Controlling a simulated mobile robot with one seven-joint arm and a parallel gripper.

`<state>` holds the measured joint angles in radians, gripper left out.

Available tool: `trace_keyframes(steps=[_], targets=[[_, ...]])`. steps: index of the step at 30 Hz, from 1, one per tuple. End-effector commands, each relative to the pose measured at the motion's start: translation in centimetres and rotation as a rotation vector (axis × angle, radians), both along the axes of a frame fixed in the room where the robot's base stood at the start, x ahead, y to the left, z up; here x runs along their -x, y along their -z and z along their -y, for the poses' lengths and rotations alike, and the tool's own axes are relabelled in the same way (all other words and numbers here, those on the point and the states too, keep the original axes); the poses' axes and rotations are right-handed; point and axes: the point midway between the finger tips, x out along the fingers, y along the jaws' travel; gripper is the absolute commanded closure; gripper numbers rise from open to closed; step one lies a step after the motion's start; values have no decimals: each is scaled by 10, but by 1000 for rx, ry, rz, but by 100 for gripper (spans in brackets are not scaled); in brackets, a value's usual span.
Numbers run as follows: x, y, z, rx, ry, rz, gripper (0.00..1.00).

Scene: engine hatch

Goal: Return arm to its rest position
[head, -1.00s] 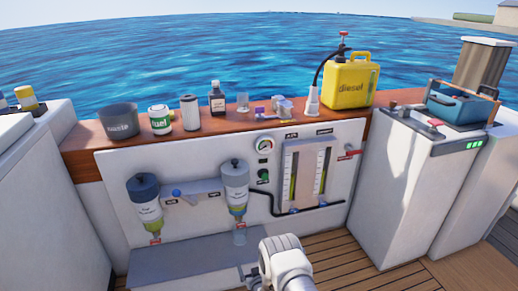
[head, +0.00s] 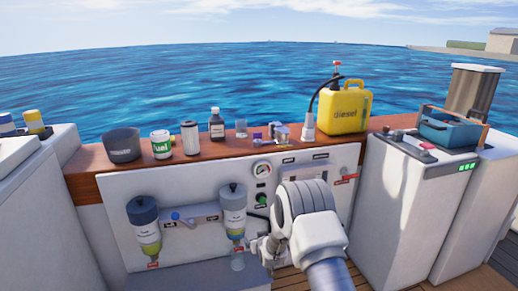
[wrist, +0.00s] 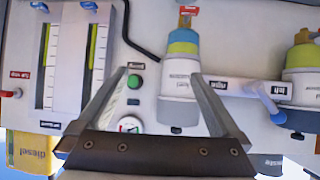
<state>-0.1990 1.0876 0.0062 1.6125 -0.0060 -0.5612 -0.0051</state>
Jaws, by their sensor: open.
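My gripper (wrist: 160,90) is open and empty in the wrist view, its two fingers spread apart in front of the white panel. Between and beyond the fingers are a green button (wrist: 134,81), a round gauge (wrist: 130,124) and the right-hand filter (wrist: 178,85), seen upside down. In the head view my arm rises from the bottom, and its thick wrist part covers much of the level-tube board. My gripper's fingers cannot be made out clearly there.
The white panel (head: 190,247) carries two filters (head: 145,232) and a gauge (head: 262,169). A blue toolbox (head: 446,129) sits on the right cabinet (head: 400,210).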

Motion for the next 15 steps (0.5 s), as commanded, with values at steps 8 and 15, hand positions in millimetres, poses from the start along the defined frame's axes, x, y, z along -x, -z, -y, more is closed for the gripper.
trace_keyframes(steps=[8,15], targets=[[19,-116,28,16,36,-76,0],[63,-199,55,28,65,-148,0]])
